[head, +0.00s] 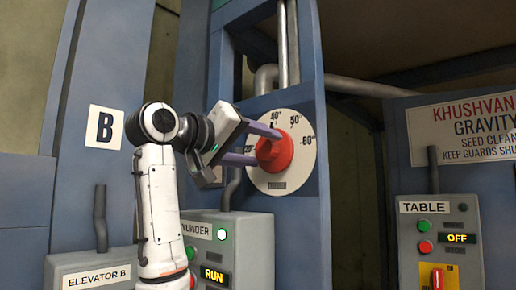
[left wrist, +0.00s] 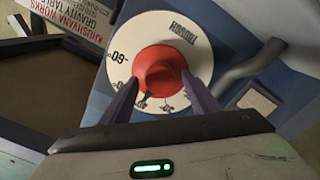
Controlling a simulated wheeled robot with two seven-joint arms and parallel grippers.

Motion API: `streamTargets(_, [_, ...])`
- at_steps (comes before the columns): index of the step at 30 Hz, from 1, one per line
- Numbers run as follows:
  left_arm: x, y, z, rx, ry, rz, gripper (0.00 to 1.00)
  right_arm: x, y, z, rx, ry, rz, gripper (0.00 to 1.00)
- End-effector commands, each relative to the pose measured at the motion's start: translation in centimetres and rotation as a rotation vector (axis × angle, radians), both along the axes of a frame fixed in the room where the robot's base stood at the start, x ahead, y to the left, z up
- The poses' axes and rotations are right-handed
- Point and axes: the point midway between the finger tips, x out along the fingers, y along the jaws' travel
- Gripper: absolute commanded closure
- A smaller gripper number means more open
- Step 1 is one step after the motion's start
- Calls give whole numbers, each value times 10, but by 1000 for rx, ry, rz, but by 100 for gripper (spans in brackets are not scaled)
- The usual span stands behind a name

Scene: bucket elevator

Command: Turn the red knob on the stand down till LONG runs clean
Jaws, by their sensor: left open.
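The red knob (head: 275,151) sits at the centre of a round white dial (head: 298,174) on a blue stand (head: 316,210). The dial carries degree marks; 40, 50 and 60 can be read. My left gripper (head: 264,146) reaches it from the left, its two purple fingers open, one above the other, with tips close to the knob's near side. In the left wrist view the red knob (left wrist: 158,70) lies between and just beyond the open fingers (left wrist: 160,92); whether they touch it I cannot tell. My right gripper is not in view.
Below the dial stands a CYLINDER control box (head: 259,250) with a lit RUN display. An ELEVATOR B box (head: 90,268) is at lower left. A TABLE box (head: 440,235) showing OFF is at right. Pipes (head: 360,87) run behind the stand.

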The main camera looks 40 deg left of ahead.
Motion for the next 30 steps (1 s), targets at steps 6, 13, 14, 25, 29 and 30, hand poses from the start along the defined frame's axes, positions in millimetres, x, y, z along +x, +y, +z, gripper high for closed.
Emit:
streamTargets(6, [-13,1,-1,1,-3,1,45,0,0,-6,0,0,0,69])
streamTargets(13, [-57,5,-2,1,-5,2,45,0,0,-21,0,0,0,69])
streamTargets(14, [-63,5,-1,0,-7,1,45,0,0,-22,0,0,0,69])
streamTargets(25, [-103,8,0,0,-1,1,45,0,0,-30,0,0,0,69])
streamTargets(29, [-103,8,0,0,-1,1,45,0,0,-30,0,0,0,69])
streamTargets(30, [-103,8,0,0,-1,1,45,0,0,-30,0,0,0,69])
